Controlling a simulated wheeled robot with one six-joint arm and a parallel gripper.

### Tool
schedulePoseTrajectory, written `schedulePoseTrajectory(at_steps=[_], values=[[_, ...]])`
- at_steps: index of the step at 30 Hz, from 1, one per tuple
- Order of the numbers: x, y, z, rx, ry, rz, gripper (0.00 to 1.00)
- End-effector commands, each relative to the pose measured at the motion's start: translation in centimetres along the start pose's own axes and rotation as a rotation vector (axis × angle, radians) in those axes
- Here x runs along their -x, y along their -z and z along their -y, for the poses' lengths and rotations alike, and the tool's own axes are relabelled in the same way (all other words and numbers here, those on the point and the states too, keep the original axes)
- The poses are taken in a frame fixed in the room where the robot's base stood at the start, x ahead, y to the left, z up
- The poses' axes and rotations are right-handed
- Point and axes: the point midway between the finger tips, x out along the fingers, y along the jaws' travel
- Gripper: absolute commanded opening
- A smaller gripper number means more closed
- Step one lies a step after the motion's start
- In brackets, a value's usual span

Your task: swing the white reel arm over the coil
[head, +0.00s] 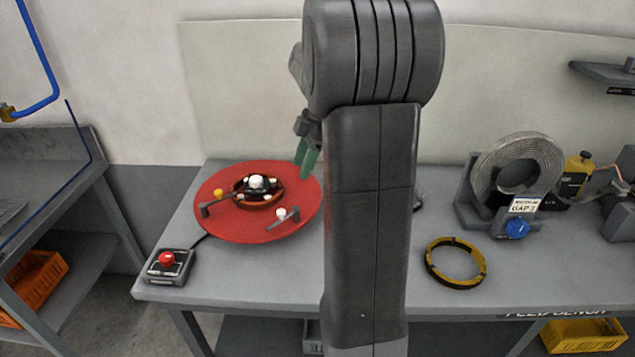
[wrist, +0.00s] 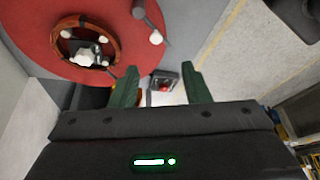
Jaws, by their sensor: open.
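The red reel disc (head: 235,225) lies on the bench, with a copper coil (head: 262,201) around its white-topped hub (head: 256,182). The white reel arm (head: 283,216), a short dark bar with a white knob, lies at the disc's front right, beside and apart from the coil. A second arm with a yellow knob (head: 218,193) reaches from the left rim toward the coil. My gripper (head: 306,160) is open and empty above the disc's right rear edge. In the wrist view my gripper (wrist: 163,71) shows spread green fingers, the coil (wrist: 62,24) at upper left and a white knob (wrist: 155,38).
A red-button box (head: 168,265) stands at the bench's front left corner. A yellow-black ring (head: 456,262) lies on the right. My arm hides the bench's middle.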

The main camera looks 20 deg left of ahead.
Motion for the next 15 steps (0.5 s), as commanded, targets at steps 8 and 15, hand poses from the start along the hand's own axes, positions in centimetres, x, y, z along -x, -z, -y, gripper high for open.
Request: schedulePoseTrajectory(at_steps=[8,15], values=[[-1.4,1.0,-0.9,0.07,0.016,-0.016,0.42],[-6.2,1.1,-0.7,0.067,0.017,-0.015,0.42]])
